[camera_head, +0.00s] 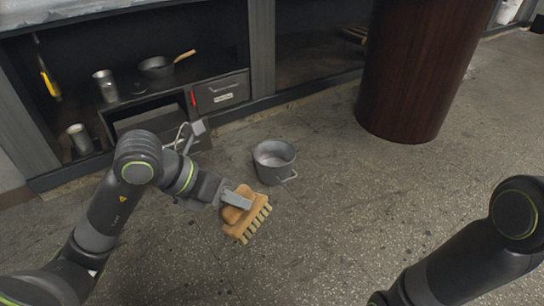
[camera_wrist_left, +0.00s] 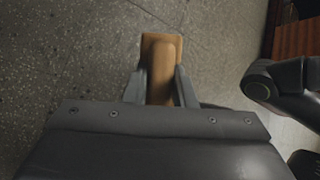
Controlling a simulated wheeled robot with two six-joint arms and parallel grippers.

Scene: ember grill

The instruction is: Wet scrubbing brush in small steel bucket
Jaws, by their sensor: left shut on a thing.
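The scrubbing brush (camera_head: 243,211) has a tan wooden body and pale bristles. My left gripper (camera_head: 237,199) is shut on its wooden handle, and the bristles face down and to the right. In the left wrist view the brush (camera_wrist_left: 161,58) sits between the two fingers of the gripper (camera_wrist_left: 160,88); its bristles are hidden there. The small steel bucket (camera_head: 274,161) stands upright on the floor, just beyond the brush, with its handle at the right side. The brush is outside the bucket. I cannot tell whether water is in the bucket. My right gripper is out of view.
A dark shelf unit (camera_head: 221,91) at the back left holds a pan (camera_head: 157,67), metal cups (camera_head: 106,85) and a drawer. A large dark wooden cylinder (camera_head: 415,70) stands at the back right. The speckled floor (camera_head: 340,200) is clear to the right of the bucket.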

